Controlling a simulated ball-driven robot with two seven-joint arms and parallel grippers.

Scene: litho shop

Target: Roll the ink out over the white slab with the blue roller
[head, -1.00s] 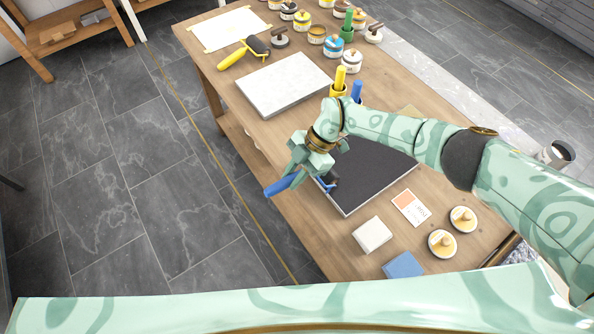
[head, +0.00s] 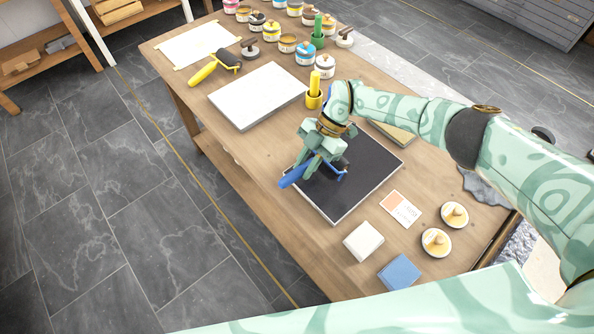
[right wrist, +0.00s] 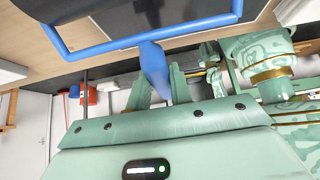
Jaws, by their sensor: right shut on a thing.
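The white slab (head: 257,95) lies on the bench, left of and beyond the black slab (head: 362,172). No ink shows on its white top. My right gripper (head: 316,165) is shut on the blue roller's handle (head: 291,178) over the near left part of the black slab. The roller's dark drum is partly hidden by the gripper; I cannot tell whether it touches the black slab. In the right wrist view, the blue handle (right wrist: 153,68) sits between the fingers and the blue wire frame (right wrist: 95,45) extends beyond. My left gripper is out of view.
A yellow roller (head: 215,68) and a taped white sheet (head: 200,45) lie beyond the white slab. A yellow holder (head: 314,98) stands right of the slab. Several ink tins line the far edge. A white block (head: 363,241) and blue block (head: 399,271) lie near.

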